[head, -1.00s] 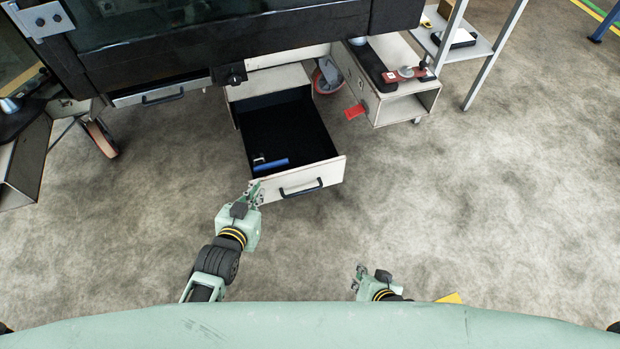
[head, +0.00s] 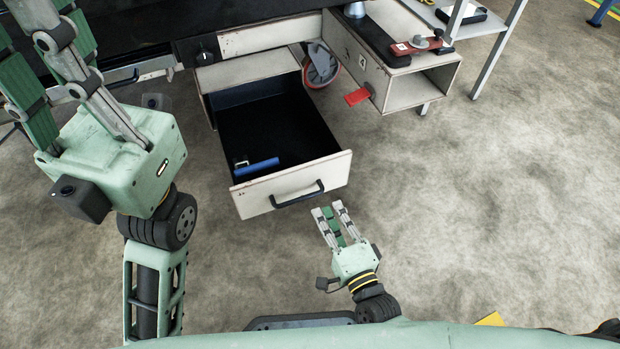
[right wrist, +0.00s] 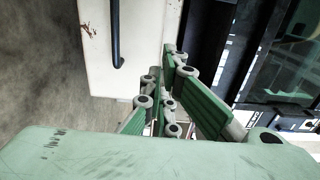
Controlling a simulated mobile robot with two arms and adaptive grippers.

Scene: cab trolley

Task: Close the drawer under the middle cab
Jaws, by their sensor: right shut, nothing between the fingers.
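The drawer (head: 290,185) under the middle cab stands pulled out, with a pale front, black handle (head: 298,194) and dark inside. My right gripper (head: 326,210) is shut and empty, just in front of the drawer front, below the handle's right end in the head view. In the right wrist view its fingers (right wrist: 160,85) are near the pale drawer front (right wrist: 140,75), with the handle (right wrist: 116,35) to the left; contact cannot be told. My left gripper (head: 50,70) is large and near at the upper left, off the drawer; its fingertips are cut off, so its opening cannot be told.
A blue item (head: 262,165) lies inside the drawer. A caster wheel (head: 321,66) is right of the drawer. A pale cab unit (head: 410,88) with a red tab (head: 358,97) stands further right. Concrete floor (head: 480,200) is free to the right and front.

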